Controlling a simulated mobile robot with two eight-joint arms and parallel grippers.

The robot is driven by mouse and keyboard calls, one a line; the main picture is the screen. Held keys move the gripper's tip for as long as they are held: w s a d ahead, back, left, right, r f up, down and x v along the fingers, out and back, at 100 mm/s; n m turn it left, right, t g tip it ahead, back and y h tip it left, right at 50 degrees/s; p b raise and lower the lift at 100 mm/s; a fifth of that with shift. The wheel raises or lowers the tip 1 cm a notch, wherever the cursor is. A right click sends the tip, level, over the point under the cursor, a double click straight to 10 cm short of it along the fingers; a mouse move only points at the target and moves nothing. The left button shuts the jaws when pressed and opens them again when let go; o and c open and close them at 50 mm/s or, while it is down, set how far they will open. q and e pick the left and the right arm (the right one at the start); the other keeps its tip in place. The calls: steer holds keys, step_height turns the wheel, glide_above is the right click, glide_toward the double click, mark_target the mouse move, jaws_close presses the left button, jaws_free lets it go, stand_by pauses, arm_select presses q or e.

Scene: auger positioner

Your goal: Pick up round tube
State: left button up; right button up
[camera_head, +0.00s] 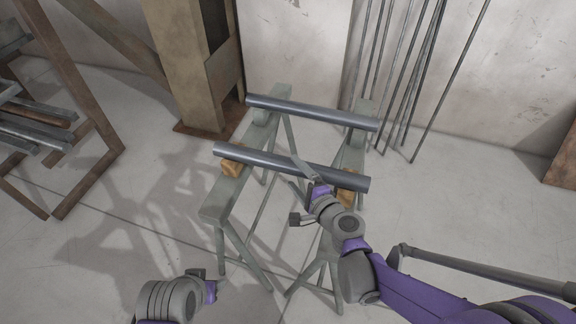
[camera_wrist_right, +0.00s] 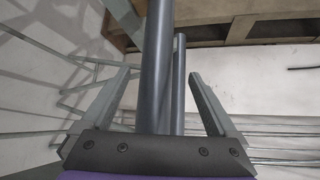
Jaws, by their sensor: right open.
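Two grey round tubes lie across a pair of sawhorses in the head view: a near tube (camera_head: 262,159) and a far tube (camera_head: 305,111).
The green-grey sawhorses (camera_head: 219,203) carry wooden blocks (camera_head: 231,168) by the near tube. Thin rods (camera_head: 405,75) lean on the back wall. A rack with metal bars (camera_head: 35,130) is at left.

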mark_target(285, 165)
steer(key=shift+f+b+x, duration=0.15)
steer(key=shift+b+x, duration=0.1)
steer(key=shift+x, duration=1.35)
steer(key=shift+f+b+x, duration=0.15)
steer(key=shift+b+x, duration=0.1)
steer(key=shift+x, duration=1.3)
steer(key=shift+s+a, duration=0.1)
steer(key=shift+s, duration=0.05)
jaws_close()
steer(key=shift+r, duration=0.1)
